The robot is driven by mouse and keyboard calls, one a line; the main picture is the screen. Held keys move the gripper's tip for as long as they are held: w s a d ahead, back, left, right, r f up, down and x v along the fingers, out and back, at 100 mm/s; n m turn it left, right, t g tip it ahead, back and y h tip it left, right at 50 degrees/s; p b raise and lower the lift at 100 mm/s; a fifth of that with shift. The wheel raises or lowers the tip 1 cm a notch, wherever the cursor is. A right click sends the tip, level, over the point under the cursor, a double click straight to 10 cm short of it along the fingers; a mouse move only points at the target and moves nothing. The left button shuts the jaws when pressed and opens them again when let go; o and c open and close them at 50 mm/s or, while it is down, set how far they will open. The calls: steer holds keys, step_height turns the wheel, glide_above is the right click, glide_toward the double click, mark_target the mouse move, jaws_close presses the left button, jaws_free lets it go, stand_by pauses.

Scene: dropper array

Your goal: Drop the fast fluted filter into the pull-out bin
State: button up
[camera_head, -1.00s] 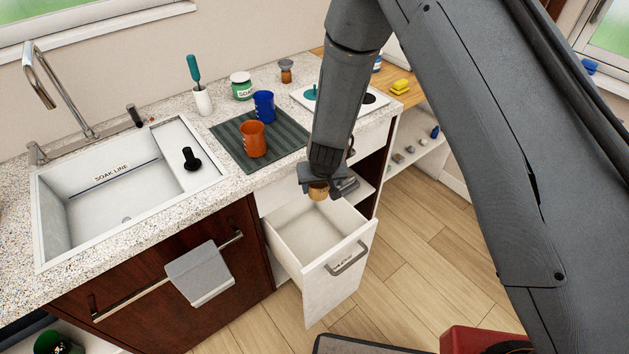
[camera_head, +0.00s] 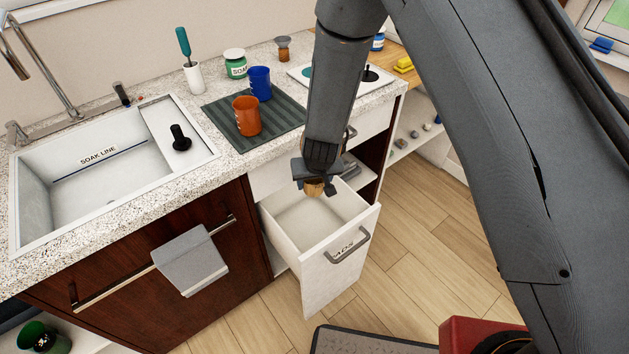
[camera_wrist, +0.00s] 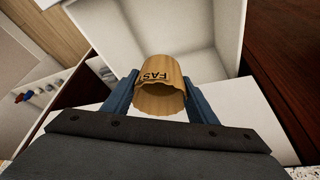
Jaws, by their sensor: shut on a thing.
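The fast fluted filter (camera_wrist: 160,88) is a tan, wavy-rimmed cup with the letters "FAS" on its side. My gripper (camera_wrist: 160,92) is shut on it, one finger on each side. In the head view the filter (camera_head: 313,188) shows small below my gripper (camera_head: 316,182). The pull-out bin (camera_head: 340,262) is a white drawer, pulled open under the counter, with lettering on its front partly hidden by its handle. The filter is over the bin's opening, toward its back. The wrist view shows the bin's pale inside (camera_wrist: 205,35) beyond the filter.
A sink (camera_head: 95,180) is in the counter at left, with a grey towel (camera_head: 190,262) on the rail below. An orange cup (camera_head: 246,116) and a blue cup (camera_head: 260,83) stand on a dark ribbed mat (camera_head: 225,107). Wooden floor (camera_head: 415,225) is open at right.

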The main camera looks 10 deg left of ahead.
steer(key=shift+f, duration=0.1)
steer(key=o, duration=0.9)
steer(key=p+v, duration=0.1)
steer(key=v, duration=0.6)
steer(key=shift+s+r, duration=0.2)
steer(key=shift+r, duration=0.15)
steer(key=s+d+r+m+g+b, duration=0.1)
steer(key=d+r, duration=0.4)
steer(key=d, duration=0.3)
steer(key=s+d+r+m+b, duration=0.1)
steer(key=d+r, duration=0.4)
steer(key=d, duration=0.4)
steer(key=s+d+r, duration=0.2)
steer(key=s+d, duration=0.1)
steer(key=d, duration=0.1)
steer(key=s+d+r+m+g+h, duration=0.1)
steer(key=s+d, duration=0.3)
steer(key=d, duration=0.1)
steer(key=s+d+r+m+b, duration=0.1)
steer(key=s+d+r, duration=0.1)
steer(key=s+d, duration=0.2)
steer(key=shift+s+d+r+g+h, duration=0.1)
steer(key=shift+d+r+g+h, duration=0.1)
steer(key=shift+d, duration=0.2)
steer(key=shift+s+d+r+g+h, duration=0.1)
steer(key=shift+d+g+h, duration=0.1)
steer(key=shift+d, duration=0.15)
